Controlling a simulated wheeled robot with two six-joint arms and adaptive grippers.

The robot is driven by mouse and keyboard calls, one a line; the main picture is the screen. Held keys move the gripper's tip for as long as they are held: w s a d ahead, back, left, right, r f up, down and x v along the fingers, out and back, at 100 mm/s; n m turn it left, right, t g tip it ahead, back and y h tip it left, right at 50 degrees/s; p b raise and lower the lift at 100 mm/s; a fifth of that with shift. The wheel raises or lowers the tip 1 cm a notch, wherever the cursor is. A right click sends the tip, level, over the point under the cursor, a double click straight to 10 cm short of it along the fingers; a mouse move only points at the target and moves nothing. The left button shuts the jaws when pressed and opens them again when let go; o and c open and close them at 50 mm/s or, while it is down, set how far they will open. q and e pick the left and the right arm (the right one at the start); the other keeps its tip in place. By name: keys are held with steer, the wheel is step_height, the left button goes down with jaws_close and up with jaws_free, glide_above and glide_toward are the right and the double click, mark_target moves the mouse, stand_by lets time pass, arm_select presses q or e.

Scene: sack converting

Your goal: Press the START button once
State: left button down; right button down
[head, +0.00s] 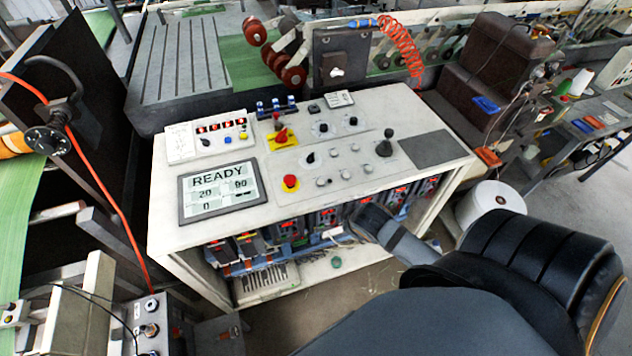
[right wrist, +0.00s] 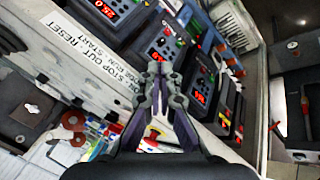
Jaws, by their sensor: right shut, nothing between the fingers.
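The control console (head: 240,222) stands in the middle of the head view. I cannot tell which is the START button. In the right wrist view a white label strip (right wrist: 92,58) reads words including STOP, RESET, RUN and START. My right gripper (right wrist: 160,70) is shut and empty, near modules with red digits. My right arm reaches the console's front in the head view. My left gripper is not in view.
Drive modules with red digits (right wrist: 200,98) fill the open shelf below the console top. A black joystick (head: 384,146) stands up at the right of the panel. A white roll (head: 492,202) stands on the floor to the right. A red cable (head: 108,215) hangs at left.

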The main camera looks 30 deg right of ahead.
step_height(320, 180, up, 4)
steer(key=a, duration=0.2)
steer(key=n+t+y, duration=0.1)
steer(key=n+t, duration=0.3)
steer(key=n, duration=0.8)
glide_toward(323, 183)
steer(key=d, duration=0.1)
steer(key=w+d, duration=0.1)
steer(key=d, duration=0.3)
steer(key=shift+w+r, duration=0.15)
steer(key=shift+w, duration=0.1)
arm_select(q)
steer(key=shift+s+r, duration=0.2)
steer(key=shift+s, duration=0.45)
arm_select(e)
steer(key=w+a+r+n+g+y, duration=0.1)
steer(key=w+a+r+n+y, duration=0.3)
steer(key=n, duration=1)
step_height(323, 183, up, 2)
steer(key=shift+w+r+y, duration=0.1)
steer(key=shift+w+y, duration=0.4)
steer(key=shift+w, duration=0.5)
